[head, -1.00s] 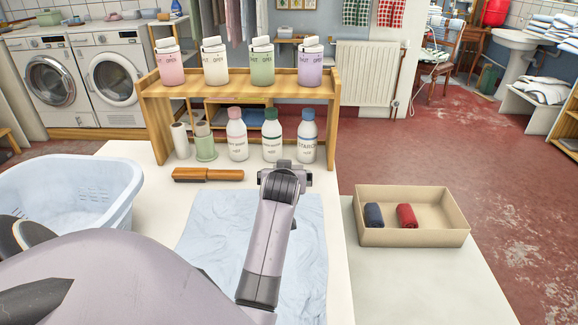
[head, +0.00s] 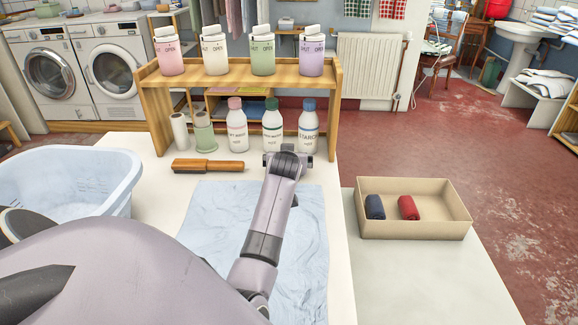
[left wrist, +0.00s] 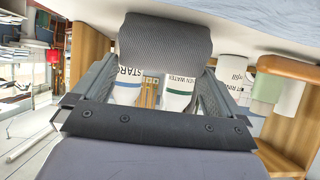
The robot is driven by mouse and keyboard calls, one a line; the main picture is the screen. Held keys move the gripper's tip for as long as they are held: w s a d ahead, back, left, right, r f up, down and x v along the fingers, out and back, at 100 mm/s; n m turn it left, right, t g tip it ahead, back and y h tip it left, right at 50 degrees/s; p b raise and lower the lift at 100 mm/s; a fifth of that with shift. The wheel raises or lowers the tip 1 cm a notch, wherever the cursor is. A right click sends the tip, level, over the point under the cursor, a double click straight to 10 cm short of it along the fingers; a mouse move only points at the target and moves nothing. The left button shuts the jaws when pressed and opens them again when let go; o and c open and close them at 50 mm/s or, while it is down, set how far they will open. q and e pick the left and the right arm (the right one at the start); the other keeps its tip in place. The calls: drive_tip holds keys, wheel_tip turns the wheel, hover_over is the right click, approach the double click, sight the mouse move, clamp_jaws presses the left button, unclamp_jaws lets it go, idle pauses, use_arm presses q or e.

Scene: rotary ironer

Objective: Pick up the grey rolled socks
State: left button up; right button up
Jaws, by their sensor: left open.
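The grey rolled socks (left wrist: 165,40), a dark grey ribbed roll, show close up in the left wrist view, which is upside down. They appear to lie between the open fingers of my left gripper (left wrist: 150,90); contact cannot be told. In the head view my left gripper (head: 288,160) is at the far end of the light blue cloth (head: 215,230), just in front of the bottles. The grey socks are hidden there behind my gripper and wrist. My right gripper is not in view.
A starch bottle (head: 308,128) and other bottles stand close beyond the gripper under a wooden shelf (head: 240,82). A brush (head: 208,166) lies left. A beige box (head: 415,230) holds navy socks (head: 375,207) and red socks (head: 408,208). A blue basket (head: 120,190) stands left.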

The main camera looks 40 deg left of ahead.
use_arm(q)
drive_tip(key=c, duration=0.7)
drive_tip(key=shift+c, duration=0.2)
